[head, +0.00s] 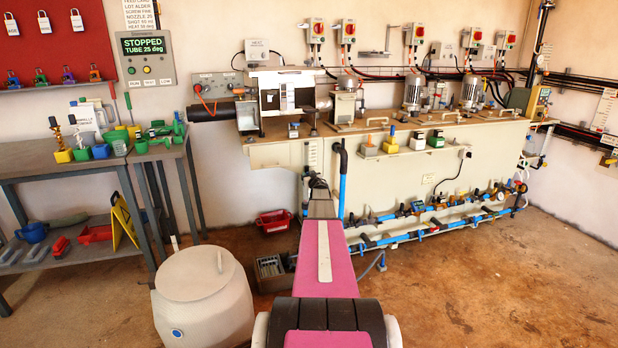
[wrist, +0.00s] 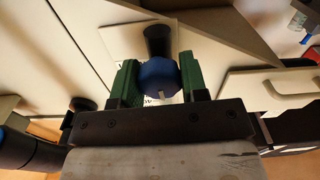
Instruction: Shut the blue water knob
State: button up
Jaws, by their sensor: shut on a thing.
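The blue water knob (wrist: 158,78) shows in the wrist view, round, with a small pale mark on its near edge. A black cylindrical piece (wrist: 157,42) stands just beyond it, in front of a pale panel. My gripper (wrist: 158,72) has its two green fingers on the left and right sides of the knob and is shut on it. In the head view my pink arm reaches forward to the cream machine bench (head: 270,155); I cannot make out the knob or the fingers there.
In the wrist view a pale handle (wrist: 290,88) is at the right and a black round knob (wrist: 84,103) at the left. In the head view a white lidded drum (head: 203,300) stands left of my arm, and blue pipes (head: 440,228) run low at right. Right floor is clear.

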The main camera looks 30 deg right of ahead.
jog(key=shift+f, duration=0.1)
jog(key=o, duration=0.9)
jog(key=shift+s, duration=0.1)
jog(key=v, duration=1)
jog(key=shift+s, duration=0.35)
